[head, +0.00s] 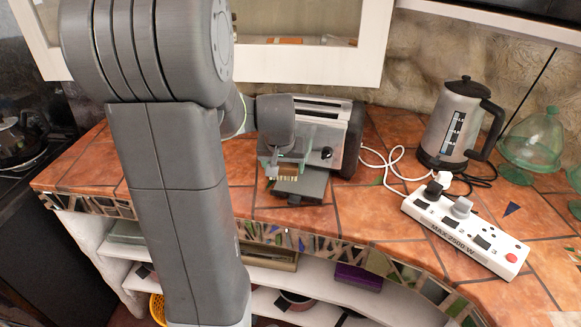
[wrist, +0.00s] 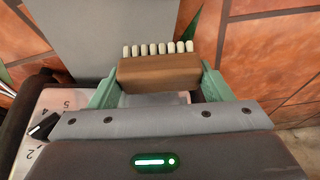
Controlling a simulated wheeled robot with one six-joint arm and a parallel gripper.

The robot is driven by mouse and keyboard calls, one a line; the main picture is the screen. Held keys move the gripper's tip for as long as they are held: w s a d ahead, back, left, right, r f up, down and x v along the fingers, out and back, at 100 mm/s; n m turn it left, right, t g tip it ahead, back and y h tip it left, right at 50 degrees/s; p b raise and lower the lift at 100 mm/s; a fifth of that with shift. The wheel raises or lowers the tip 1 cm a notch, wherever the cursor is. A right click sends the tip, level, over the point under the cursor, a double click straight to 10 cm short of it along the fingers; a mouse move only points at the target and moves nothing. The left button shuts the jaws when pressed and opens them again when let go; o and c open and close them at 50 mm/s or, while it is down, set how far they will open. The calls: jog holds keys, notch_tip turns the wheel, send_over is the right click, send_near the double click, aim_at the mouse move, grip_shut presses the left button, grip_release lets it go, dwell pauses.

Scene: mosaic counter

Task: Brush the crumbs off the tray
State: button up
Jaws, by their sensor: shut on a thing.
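A grey tray (head: 302,189) sticks out from the front of a silver toaster (head: 345,135) on the counter. In the wrist view the tray (wrist: 85,35) is a plain grey sheet at the top. My gripper (head: 287,162), with green fingers, is just above the tray in front of the toaster. In the wrist view my gripper (wrist: 160,78) is shut on a brush (wrist: 158,75), a brown wooden block with a row of pale bristles. I cannot tell whether the bristles touch the tray. No crumbs can be made out, and my gripper and the brush hide part of the tray.
A kettle (head: 457,125) stands to the right on the tiled counter (head: 380,213). A white power strip (head: 465,232) with plugs lies at the right, its cable near the toaster. The counter's front edge is close to the tray.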

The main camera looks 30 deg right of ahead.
aim_at(283, 164)
jog(key=shift+a+f, duration=0.1)
jog(key=shift+w+r+p, duration=0.1)
jog(key=shift+r+p, duration=2.15)
jog(key=shift+r, duration=0.8)
jog(key=shift+r+p, duration=1.15)
jog(key=shift+r, duration=0.4)
jog(key=shift+f, duration=0.1)
